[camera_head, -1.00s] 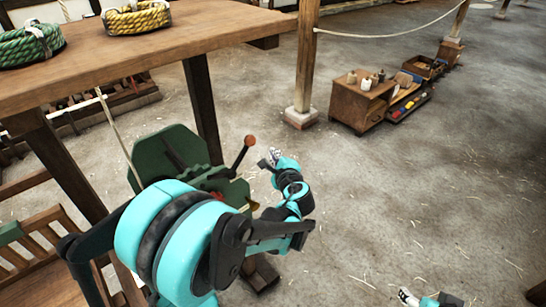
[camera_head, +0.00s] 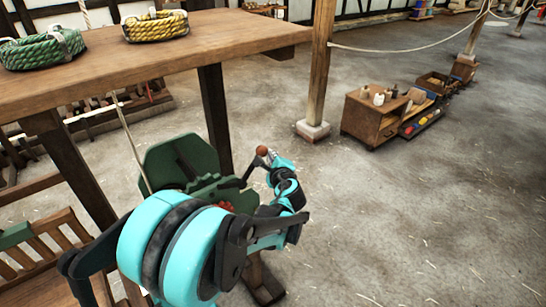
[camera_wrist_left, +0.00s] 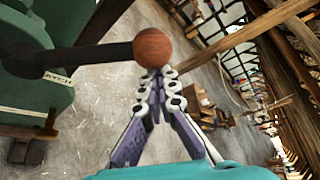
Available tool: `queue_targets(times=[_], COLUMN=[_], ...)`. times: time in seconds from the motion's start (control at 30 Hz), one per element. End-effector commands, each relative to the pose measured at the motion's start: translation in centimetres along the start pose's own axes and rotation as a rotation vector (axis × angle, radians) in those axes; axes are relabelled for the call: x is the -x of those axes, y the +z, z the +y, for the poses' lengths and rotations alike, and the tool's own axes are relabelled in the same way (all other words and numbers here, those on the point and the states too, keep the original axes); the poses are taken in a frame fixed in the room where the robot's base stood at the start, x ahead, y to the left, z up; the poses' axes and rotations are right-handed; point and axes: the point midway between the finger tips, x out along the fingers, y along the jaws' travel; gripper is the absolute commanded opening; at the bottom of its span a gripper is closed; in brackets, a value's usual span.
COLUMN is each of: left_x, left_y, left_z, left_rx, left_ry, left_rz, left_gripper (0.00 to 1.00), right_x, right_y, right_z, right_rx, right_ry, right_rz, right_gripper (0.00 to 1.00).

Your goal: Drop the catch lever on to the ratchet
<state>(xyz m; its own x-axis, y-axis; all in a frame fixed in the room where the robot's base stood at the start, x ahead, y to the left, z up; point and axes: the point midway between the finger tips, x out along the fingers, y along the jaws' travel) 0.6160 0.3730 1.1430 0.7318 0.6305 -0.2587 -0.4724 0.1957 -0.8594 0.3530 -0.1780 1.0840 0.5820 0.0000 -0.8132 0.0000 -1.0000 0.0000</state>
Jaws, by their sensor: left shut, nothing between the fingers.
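The catch lever (camera_head: 246,174) is a dark arm with a brown ball knob (camera_head: 262,150), rising from the green machine (camera_head: 165,160). In the left wrist view the lever (camera_wrist_left: 92,58) runs in from the left and its knob (camera_wrist_left: 152,47) is just beyond my fingertips. A green part there carries a label ending in "ATCH". My left gripper (camera_head: 268,156) is shut and empty, its tips (camera_wrist_left: 155,72) at the knob's underside; I cannot tell whether they touch. The ratchet is mostly hidden behind my left arm. My right gripper is out of view.
A wooden table (camera_head: 140,52) with green (camera_head: 40,50) and yellow (camera_head: 155,26) rope coils stands behind the machine. A post (camera_head: 320,75) and a low wooden cabinet (camera_head: 370,122) stand to the right. The floor right of my arm is clear.

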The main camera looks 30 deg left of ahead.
Motion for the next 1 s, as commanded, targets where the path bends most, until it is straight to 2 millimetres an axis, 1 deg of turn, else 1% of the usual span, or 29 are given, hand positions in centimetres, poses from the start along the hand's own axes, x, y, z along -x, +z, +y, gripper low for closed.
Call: queue_targets(times=[0.17,0.37,0.6,0.83,1.0], left_x=[0.1,0.7,1.9,3.4,4.2], left_y=[0.2,1.1,3.4,5.8,7.2], left_z=[-0.1,-0.3,-0.8,-0.9,-0.5], left_rx=[0.015,0.08,0.232,0.228,0.227], left_ry=[-0.008,-0.047,-0.137,-0.133,-0.132], left_rz=[0.0,-0.002,-0.003,-0.003,-0.003], left_gripper=[0.0,0.0,0.0,0.0,0.0], right_x=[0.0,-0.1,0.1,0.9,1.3], right_y=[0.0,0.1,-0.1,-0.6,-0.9], right_z=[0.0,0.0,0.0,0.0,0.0], right_rx=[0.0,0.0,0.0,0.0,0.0], right_ry=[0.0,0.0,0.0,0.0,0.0], right_rz=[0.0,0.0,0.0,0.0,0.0], right_gripper=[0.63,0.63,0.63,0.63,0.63])
